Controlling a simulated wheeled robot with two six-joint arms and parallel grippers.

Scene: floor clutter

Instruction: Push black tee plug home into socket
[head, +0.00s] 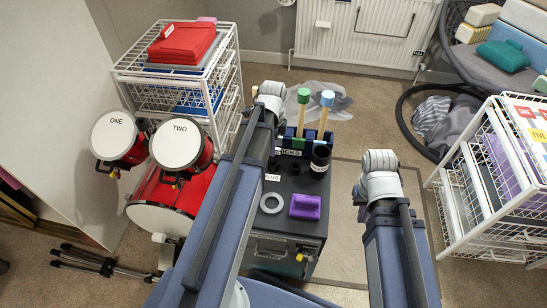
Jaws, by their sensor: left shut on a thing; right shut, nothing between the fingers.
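A dark cabinet (290,230) stands in the middle with a label reading PLUG (272,177) on its top. My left gripper (276,150) is over the cabinet's back left, mostly hidden by its own wrist and arm. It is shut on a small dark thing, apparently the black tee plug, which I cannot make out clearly. The socket cannot be told apart from the dark top, so how far the plug is in cannot be seen. My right gripper (362,212) is to the right of the cabinet, largely hidden under its wrist, shut and empty.
Red drums (183,188) stand left; wire racks stand back left (217,100) and right (462,200).

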